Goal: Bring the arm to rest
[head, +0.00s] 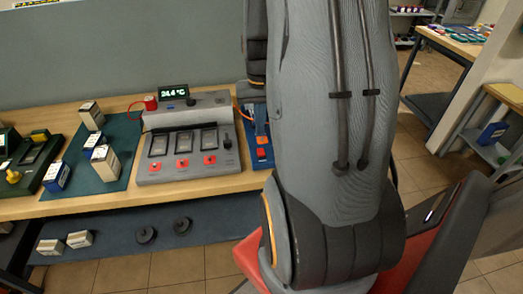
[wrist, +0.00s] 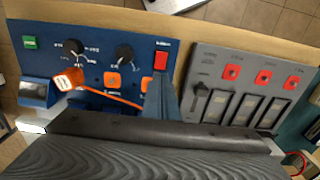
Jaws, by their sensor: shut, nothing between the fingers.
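My arm (head: 325,120) stands large across the middle of the head view and hides most of what lies behind it. In the wrist view, the blue-grey fingers of my gripper (wrist: 162,97) are together and empty, above the front of a blue panel (wrist: 130,53). The panel carries two black knobs, orange buttons and a red switch (wrist: 161,61). A white and orange plug (wrist: 67,79) with an orange cable shows at the panel's left. Whether the fingers touch the panel is unclear.
A grey three-slot charger (head: 187,140) with a lit display (head: 173,92) stands on the wooden bench. A green mat (head: 122,135) with several boxed batteries lies left of it. A lower shelf (head: 115,245) holds boxes and black discs. Tiled floor and another table (head: 455,45) are at right.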

